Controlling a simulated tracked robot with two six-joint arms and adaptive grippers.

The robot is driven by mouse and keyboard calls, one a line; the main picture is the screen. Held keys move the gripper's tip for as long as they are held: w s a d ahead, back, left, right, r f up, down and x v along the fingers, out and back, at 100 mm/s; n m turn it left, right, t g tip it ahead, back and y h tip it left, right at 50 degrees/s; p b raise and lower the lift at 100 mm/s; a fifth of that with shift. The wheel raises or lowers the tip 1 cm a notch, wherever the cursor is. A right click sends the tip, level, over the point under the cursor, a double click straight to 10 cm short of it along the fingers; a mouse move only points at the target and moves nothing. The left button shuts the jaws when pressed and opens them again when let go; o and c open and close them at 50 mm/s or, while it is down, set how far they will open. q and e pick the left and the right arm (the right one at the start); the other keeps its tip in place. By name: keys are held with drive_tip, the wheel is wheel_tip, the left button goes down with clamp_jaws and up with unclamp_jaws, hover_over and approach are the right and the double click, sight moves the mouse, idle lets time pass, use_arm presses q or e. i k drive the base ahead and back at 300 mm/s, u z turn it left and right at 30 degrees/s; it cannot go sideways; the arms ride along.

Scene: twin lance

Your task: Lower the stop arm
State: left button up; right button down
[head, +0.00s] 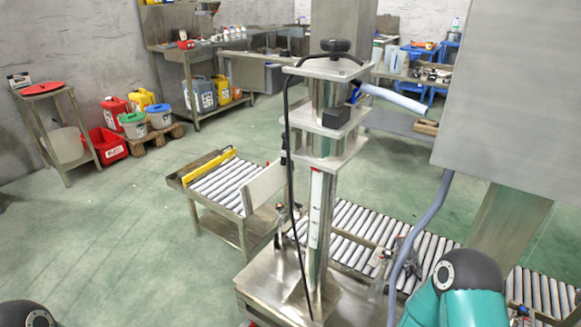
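A yellow bar (208,168) lies across the far left end of the roller conveyor; it may be the stop arm, but I cannot tell for sure. A steel column (318,190) with stacked plates and a black knob on top stands in the middle. A pale cylindrical bar (394,98) sticks out from its upper part to the right. Small fittings (383,258) stand by the rollers right of the column. Neither of my grippers shows. Only a teal and dark part of my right arm is at the bottom right, and a dark joint at the bottom left.
The roller conveyor (350,222) runs from the left to the lower right, behind the column. A large grey cabinet (510,95) fills the upper right, with a grey hose (425,220) hanging below it. Green floor (110,235) is clear at the left.

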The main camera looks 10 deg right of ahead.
sight(290, 182)
drive_tip(key=i, duration=0.85)
drive_tip(key=u, duration=0.05)
